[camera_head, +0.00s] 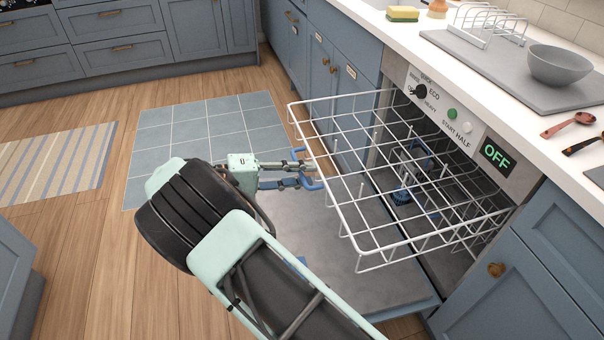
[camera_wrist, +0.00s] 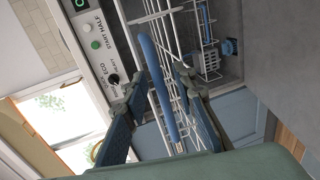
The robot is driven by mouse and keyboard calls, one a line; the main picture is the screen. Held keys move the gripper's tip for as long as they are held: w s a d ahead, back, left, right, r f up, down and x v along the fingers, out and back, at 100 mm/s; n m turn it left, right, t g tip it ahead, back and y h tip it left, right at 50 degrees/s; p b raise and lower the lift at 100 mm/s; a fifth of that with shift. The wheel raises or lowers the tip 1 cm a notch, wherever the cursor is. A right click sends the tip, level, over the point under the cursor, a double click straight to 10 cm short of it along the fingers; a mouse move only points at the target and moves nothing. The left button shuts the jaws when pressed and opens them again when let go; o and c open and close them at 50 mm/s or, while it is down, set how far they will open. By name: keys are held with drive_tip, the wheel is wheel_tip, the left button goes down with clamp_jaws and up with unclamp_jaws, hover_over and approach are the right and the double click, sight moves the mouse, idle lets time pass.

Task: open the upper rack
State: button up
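The upper rack (camera_head: 365,205) is a white wire basket, standing far out of the dishwasher above its lowered door (camera_head: 385,270). Its blue handle (camera_head: 320,186) is on the rack's front, at the left in the head view. My gripper (camera_head: 308,173) is at this handle, with its two fingers apart. In the wrist view the blue handle (camera_wrist: 158,85) runs between the fingers of my gripper (camera_wrist: 160,88), with gaps showing beside it. I cannot tell whether either finger touches it. The rack's wires also show in the wrist view (camera_wrist: 195,125).
The dishwasher panel (camera_head: 445,108) has a dark dial and an OFF display. A counter above holds a grey bowl (camera_head: 559,65), a sponge (camera_head: 403,13) and spoons. A blue-grey mat (camera_head: 200,135) and open wooden floor lie to the left. Blue cabinets (camera_head: 515,290) flank the dishwasher.

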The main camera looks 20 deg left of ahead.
drive_tip(key=shift+a, duration=0.1)
drive_tip(key=v, duration=1.2)
